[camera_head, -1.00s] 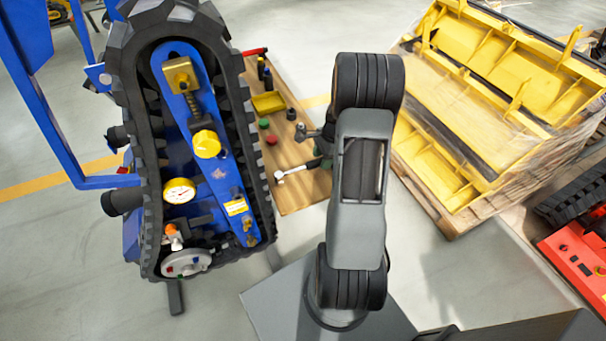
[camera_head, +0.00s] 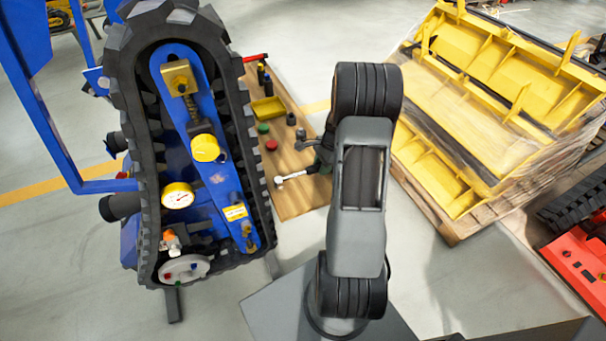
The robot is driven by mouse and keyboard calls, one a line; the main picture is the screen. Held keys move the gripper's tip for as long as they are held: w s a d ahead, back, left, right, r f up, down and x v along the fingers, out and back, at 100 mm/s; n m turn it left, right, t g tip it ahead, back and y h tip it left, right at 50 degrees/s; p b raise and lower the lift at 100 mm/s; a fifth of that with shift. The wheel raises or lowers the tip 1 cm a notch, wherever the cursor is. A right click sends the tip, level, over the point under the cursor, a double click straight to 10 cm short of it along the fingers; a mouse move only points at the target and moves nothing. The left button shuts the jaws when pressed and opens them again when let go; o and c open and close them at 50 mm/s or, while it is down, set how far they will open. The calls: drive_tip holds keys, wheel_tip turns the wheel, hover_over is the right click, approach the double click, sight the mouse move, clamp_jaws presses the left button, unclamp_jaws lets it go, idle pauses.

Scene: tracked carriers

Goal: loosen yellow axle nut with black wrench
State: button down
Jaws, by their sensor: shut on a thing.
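The yellow nut (camera_head: 205,148) is a bulky rounded piece on the blue side frame (camera_head: 224,190) inside the black track (camera_head: 128,100). It sits below a threaded rod and a brass-coloured block (camera_head: 179,78). I cannot make out the black wrench for certain. No tool shows on the nut.
A wooden board (camera_head: 295,205) right of the track bears a hammer (camera_head: 293,177), a grey and dark green tool (camera_head: 308,138), a yellow tray (camera_head: 268,108) and coloured caps. Wrapped yellow parts (camera_head: 480,110) fill a pallet at right.

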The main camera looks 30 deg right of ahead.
drive_tip(key=shift+r, duration=0.1)
drive_tip(key=shift+r+p, duration=2.7)
drive_tip(key=shift+r, duration=0.75)
